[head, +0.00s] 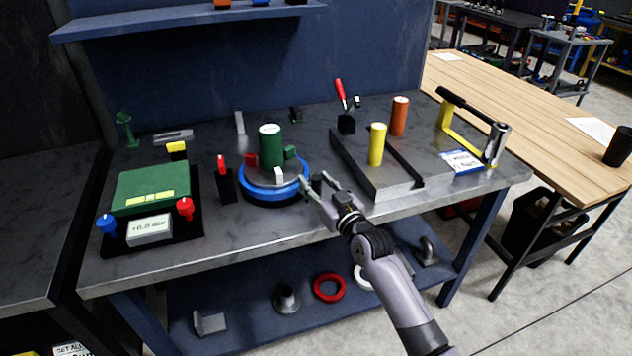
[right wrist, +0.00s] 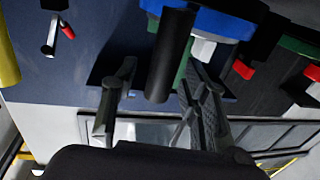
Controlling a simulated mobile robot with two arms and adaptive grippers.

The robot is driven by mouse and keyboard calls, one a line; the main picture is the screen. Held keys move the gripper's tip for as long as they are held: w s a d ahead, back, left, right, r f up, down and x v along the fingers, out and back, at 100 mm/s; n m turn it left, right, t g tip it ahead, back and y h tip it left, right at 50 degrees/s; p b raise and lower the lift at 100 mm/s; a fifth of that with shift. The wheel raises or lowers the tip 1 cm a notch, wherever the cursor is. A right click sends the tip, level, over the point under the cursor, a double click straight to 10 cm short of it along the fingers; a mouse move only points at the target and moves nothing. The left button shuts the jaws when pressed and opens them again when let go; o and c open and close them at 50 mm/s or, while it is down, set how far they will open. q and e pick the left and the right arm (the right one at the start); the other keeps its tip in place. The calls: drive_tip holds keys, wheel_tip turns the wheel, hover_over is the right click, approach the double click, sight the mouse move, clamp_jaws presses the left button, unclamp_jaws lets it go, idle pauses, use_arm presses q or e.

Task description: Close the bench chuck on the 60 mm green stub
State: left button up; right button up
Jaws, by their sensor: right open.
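The bench chuck (head: 262,194) has a blue ring and stands on the grey bench. The green stub (head: 271,150) stands upright at its centre, with a white jaw (head: 279,174) and a green jaw (head: 290,153) close by; I cannot tell whether they touch it. A black handle (head: 317,183) sticks up at the ring's right side. My right gripper (head: 318,191) is open there. In the right wrist view the handle (right wrist: 170,55) lies between the open fingers (right wrist: 152,98), apart from both, and the blue ring (right wrist: 225,22) is beyond. My left gripper is out of view.
Right of the chuck, a grey slotted block (head: 400,189) carries a yellow cylinder (head: 377,145) and an orange cylinder (head: 399,117). A red-tipped black post (head: 224,184) stands close left of the chuck. A green box (head: 151,187) with knobs is further left. The bench's front edge is near.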

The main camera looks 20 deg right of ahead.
drive_tip(key=shift+w, duration=0.3)
drive_tip(key=shift+c, duration=0.3)
clamp_jaws()
idle(0.5)
